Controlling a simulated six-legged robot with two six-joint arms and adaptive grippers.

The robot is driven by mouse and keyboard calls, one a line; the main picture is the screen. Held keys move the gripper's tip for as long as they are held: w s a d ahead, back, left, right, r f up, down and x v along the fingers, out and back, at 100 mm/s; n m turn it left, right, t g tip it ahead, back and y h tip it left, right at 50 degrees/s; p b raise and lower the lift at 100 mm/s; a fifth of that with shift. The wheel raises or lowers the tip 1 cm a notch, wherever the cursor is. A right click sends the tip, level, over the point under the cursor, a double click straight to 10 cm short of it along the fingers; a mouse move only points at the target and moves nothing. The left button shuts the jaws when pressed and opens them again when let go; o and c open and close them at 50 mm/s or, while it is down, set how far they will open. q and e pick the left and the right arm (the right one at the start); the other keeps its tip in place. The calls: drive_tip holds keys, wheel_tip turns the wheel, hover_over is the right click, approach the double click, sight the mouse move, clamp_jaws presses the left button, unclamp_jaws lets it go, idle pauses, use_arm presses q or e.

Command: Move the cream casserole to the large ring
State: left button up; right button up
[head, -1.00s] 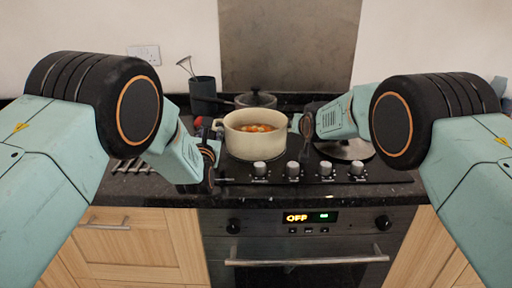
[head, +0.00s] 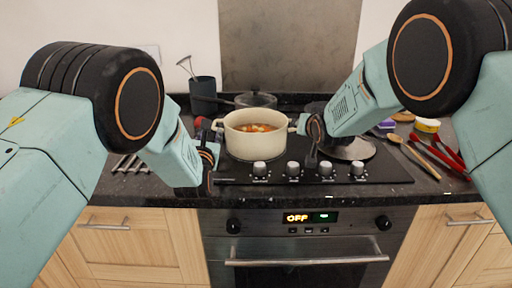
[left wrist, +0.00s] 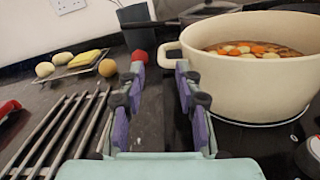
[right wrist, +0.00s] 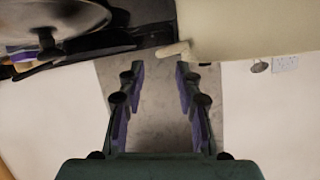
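The cream casserole (head: 254,145), with orange and pale pieces in its soup, stands upright on the black hob (head: 375,177). My left gripper (head: 215,138) is open beside its left handle. In the left wrist view that handle (left wrist: 172,50) lies just ahead of the open fingers (left wrist: 160,75), not between them. My right gripper (head: 302,124) is by the right handle. The right wrist view shows its fingers (right wrist: 154,72) apart and empty, with a handle (right wrist: 172,50) just beyond the tips. Which hob marking is the large ring I cannot tell.
A dark lidded pan (head: 256,99) and utensil pot (head: 203,93) stand behind. A metal rack (left wrist: 55,135) lies left. Spoons and red tongs (head: 432,155) lie right. Knobs (head: 293,169) line the front.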

use_arm(q)
drive_tip(key=shift+r, duration=0.1)
use_arm(e)
drive_tip(key=v, duration=0.5)
drive_tip(key=shift+s+r, duration=0.2)
drive_tip(key=shift+s, duration=0.1)
